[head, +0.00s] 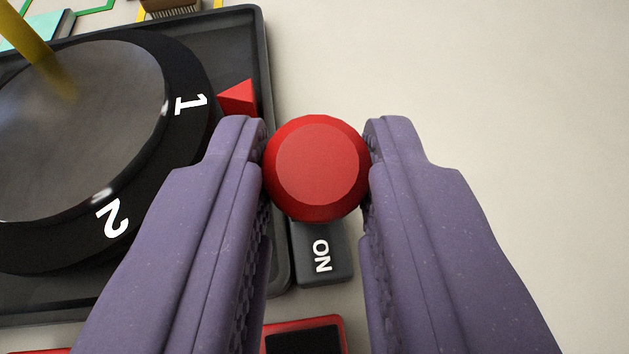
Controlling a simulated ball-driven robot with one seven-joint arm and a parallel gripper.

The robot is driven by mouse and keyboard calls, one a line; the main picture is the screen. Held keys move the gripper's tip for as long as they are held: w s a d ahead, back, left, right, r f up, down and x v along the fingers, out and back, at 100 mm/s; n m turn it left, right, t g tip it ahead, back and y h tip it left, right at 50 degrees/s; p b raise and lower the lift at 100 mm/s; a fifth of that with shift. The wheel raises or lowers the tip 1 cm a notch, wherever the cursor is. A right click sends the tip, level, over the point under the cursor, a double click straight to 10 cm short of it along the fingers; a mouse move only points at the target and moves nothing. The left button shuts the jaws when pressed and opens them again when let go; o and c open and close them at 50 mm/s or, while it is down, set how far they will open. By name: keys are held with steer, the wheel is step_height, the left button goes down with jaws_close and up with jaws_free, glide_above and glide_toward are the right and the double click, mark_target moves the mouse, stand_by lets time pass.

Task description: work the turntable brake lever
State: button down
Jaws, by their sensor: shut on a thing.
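A round red knob (317,167) sits between the two purple fingers of my gripper (317,165), and both fingertips press on its sides. I take it to be the end of the brake lever; its stem is hidden under it. A dark grey block (321,254) marked "ON" shows just below the knob. The turntable (75,120) is at the left, a black ring marked "1" and "2" around a grey disc. A red triangle (240,97) points at the ring near the "1".
The turntable sits on a dark grey base (255,40). A yellow post (28,40) rises at the upper left. Green and yellow parts lie behind it. A red-edged black part (305,340) shows at the bottom. The pale surface (500,90) at the right is clear.

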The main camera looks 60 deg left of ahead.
steer(key=shift+d, duration=0.1)
stand_by(0.3)
steer(key=c, duration=0.9)
jaws_free()
